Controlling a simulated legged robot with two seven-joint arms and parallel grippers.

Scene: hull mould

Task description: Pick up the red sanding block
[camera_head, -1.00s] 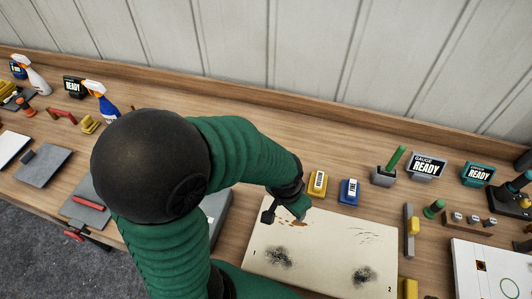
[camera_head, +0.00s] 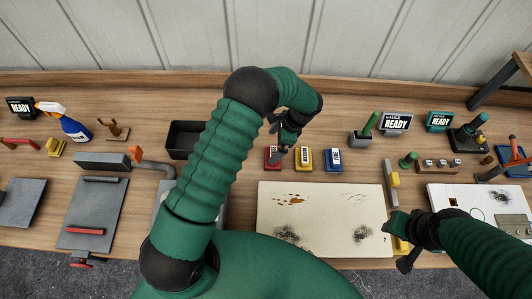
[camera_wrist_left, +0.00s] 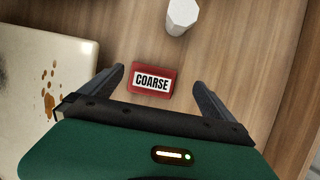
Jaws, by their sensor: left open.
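The red sanding block (camera_head: 271,153), labelled COARSE, lies on the wooden bench beside a yellow block (camera_head: 304,158) and a blue FINE block (camera_head: 334,160). My left gripper (camera_head: 281,150) is over the red block and partly covers it in the head view. In the left wrist view the red block (camera_wrist_left: 152,80) lies between the two spread fingers of my left gripper (camera_wrist_left: 158,78), with gaps on both sides. My left gripper is open and empty. My right gripper (camera_head: 400,245) is at the panel's right edge; its jaw opening is unclear.
A cream panel (camera_head: 320,213) with brown and black stains lies in front of the blocks. A black bin (camera_head: 186,139) stands left of them. A grey holder with a green stick (camera_head: 364,131) stands to the right. A white object (camera_wrist_left: 182,16) is near the red block.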

